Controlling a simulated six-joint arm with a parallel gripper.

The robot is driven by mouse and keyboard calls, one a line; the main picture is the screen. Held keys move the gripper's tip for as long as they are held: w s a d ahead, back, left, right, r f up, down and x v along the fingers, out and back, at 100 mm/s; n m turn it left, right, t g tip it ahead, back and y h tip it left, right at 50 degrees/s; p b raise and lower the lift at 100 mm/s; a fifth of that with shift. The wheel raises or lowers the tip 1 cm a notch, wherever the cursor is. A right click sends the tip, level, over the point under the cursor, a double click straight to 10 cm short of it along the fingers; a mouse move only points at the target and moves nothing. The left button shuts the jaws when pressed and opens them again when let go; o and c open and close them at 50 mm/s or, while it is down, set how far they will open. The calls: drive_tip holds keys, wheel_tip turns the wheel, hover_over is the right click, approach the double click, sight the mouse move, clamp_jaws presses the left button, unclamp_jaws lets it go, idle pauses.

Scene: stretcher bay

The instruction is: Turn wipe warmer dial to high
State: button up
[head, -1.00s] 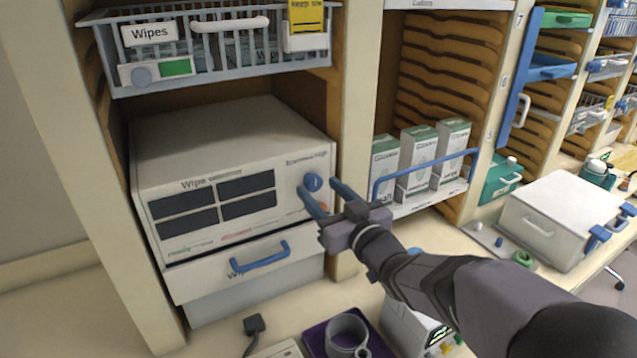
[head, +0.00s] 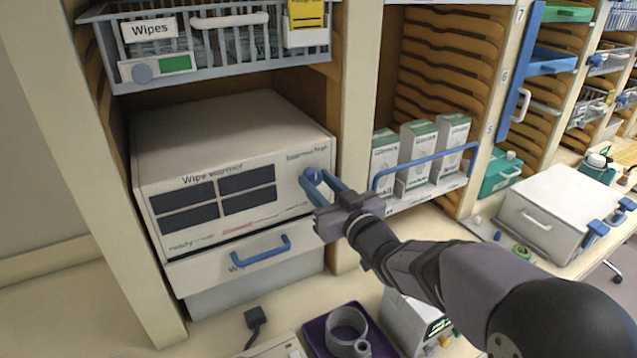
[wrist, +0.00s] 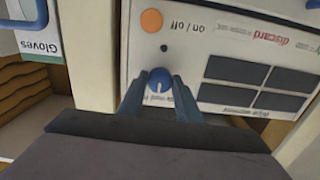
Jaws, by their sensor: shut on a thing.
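The wipe warmer (head: 225,150) is a white box in the left cubby, with dark panels on its front. Its round blue dial (wrist: 160,82) is at the right of the front face, and in the head view the dial (head: 312,175) is partly hidden by my fingers. My gripper (head: 314,179) reaches in from the right, its two blue fingers shut on the dial. In the wrist view my gripper (wrist: 160,88) has one finger on each side of the dial. A white mark shows on the dial; its setting is too small to read.
An orange on/off button (wrist: 151,21) is close to the dial. A blue-handled drawer (head: 262,251) sits below the warmer, and a wire Wipes basket (head: 225,75) hangs above. A cubby post (head: 355,110) stands close right of the dial. A purple tray (head: 318,335) lies on the counter.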

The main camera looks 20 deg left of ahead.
drive_tip(key=shift+m, duration=0.3)
drive_tip(key=m, duration=0.4)
drive_tip(key=shift+m, duration=1.9)
drive_tip(key=o, duration=1)
drive_tip(key=shift+o, duration=0.2)
drive_tip(key=b+v, duration=0.2)
drive_tip(key=v, duration=0.5)
drive_tip(key=shift+b, duration=0.35)
